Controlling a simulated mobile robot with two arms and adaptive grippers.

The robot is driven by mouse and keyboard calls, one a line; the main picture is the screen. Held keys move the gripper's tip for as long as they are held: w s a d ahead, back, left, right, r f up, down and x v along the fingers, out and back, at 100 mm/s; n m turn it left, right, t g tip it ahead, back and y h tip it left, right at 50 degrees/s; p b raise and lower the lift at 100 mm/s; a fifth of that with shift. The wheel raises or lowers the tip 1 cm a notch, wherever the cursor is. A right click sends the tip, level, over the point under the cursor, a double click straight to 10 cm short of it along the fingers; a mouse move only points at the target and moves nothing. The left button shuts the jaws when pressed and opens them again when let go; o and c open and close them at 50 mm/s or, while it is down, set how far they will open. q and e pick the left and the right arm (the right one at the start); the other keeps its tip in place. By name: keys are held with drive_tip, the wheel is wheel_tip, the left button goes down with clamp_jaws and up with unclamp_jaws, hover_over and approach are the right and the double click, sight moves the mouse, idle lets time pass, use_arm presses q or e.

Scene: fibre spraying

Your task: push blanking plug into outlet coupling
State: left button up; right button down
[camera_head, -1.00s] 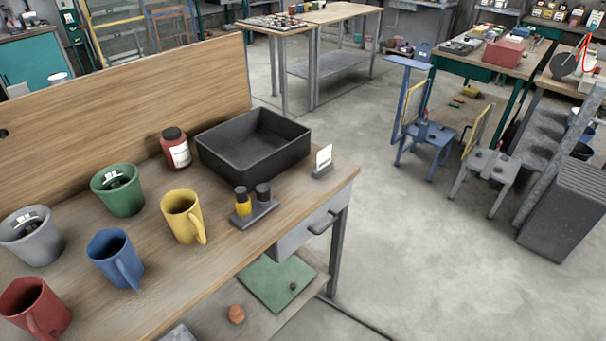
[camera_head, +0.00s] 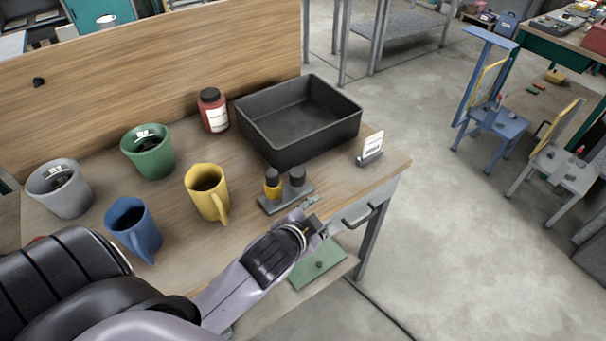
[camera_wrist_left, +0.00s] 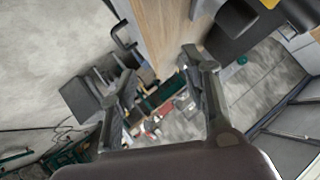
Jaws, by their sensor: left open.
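A small dark stand (camera_head: 286,199) near the bench's front edge bears two upright dark-topped cylinders. The left cylinder (camera_head: 272,184) has a yellow lower part, and the right cylinder (camera_head: 297,177) is all dark. I cannot tell for sure which is the blanking plug or the outlet coupling. My left gripper (camera_head: 316,216) is open and empty, just right of and in front of the stand, by the bench edge above the drawer. Its two spread fingers also show in the left wrist view (camera_wrist_left: 160,78), with nothing between them. My right gripper is out of view.
Yellow (camera_head: 207,192), blue (camera_head: 133,230), green (camera_head: 148,152) and grey (camera_head: 60,189) cups stand left. A drawer handle (camera_head: 360,217) juts from the front.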

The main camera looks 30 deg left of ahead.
use_arm(q)
drive_tip(key=w+d+r+m+t+h, duration=0.35)
drive_tip(key=w+r+m+t, duration=0.2)
drive_tip(key=r, duration=0.45)
drive_tip(key=w+d+r+m+t+h, duration=0.35)
drive_tip(key=w+r+m, duration=0.2)
drive_tip(key=r, duration=0.45)
drive_tip(key=s+d+r+m+g+h, duration=0.25)
drive_tip(key=d+m+g+h, duration=0.4)
drive_tip(key=m, duration=0.55)
drive_tip(key=s+d+r+m+g+h, duration=0.2)
drive_tip(key=d+r+m+g+h, duration=0.45)
drive_tip(key=m, duration=0.65)
drive_tip(key=m+g+y, duration=0.7)
drive_tip(key=m+y, duration=0.7)
drive_tip(key=y, duration=0.5)
hover_over(297, 172)
wheel_tip(297, 172, down, 12)
wheel_tip(297, 172, down, 12)
drive_tip(key=p, duration=0.3)
drive_tip(key=shift+s+d+r, duration=0.1)
drive_tip(key=shift+r, duration=0.1)
drive_tip(key=shift+f, duration=0.25)
wheel_tip(297, 172, down, 4)
drive_tip(key=p, duration=0.3)
drive_tip(key=shift+w+f, duration=0.2)
drive_tip(key=shift+f, duration=0.5)
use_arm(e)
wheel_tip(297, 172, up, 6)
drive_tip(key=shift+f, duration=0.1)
